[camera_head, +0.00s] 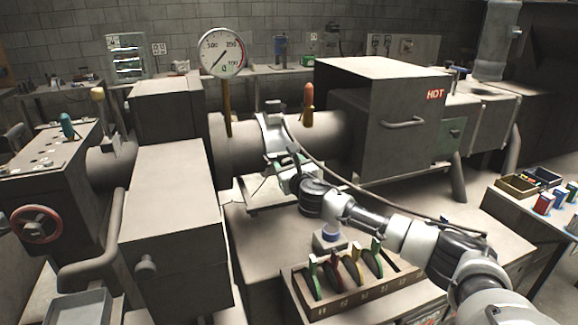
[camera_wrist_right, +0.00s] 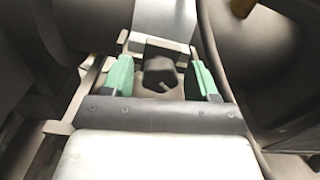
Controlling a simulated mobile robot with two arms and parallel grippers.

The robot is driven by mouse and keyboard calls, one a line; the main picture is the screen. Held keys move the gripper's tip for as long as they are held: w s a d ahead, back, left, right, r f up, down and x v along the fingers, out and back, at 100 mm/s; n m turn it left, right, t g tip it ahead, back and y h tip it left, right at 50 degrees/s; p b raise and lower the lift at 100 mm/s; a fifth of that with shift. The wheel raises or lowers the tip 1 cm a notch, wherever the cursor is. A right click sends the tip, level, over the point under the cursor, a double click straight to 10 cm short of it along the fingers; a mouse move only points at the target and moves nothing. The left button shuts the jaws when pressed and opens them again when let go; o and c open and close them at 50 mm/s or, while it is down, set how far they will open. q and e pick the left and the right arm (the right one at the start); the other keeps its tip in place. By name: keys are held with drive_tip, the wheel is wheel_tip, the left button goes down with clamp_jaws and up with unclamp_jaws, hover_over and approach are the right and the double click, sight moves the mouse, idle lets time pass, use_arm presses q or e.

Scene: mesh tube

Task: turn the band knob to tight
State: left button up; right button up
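The band knob (camera_wrist_right: 160,74) is dark, with a small pale mark on its face. It sits between the two green fingertips of my right gripper (camera_wrist_right: 162,78) in the right wrist view. The fingers stand apart, with a narrow gap showing on each side of the knob. In the head view my right gripper (camera_head: 285,178) is at the lower front of the pale band (camera_head: 272,138) around the grey tube (camera_head: 335,128). The knob cannot be made out there. My left gripper is not in view.
A dial gauge (camera_head: 222,53) stands above the tube. A box marked HOT (camera_head: 405,120) is to the right. A rack with several coloured discs (camera_head: 355,268) stands below my right arm. A dark cable (camera_head: 345,180) runs close along my arm. A large grey housing (camera_head: 175,200) is left.

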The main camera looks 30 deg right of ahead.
drive_tip(key=c, duration=0.8)
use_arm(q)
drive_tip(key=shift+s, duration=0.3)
use_arm(e)
drive_tip(key=shift+m, duration=0.4)
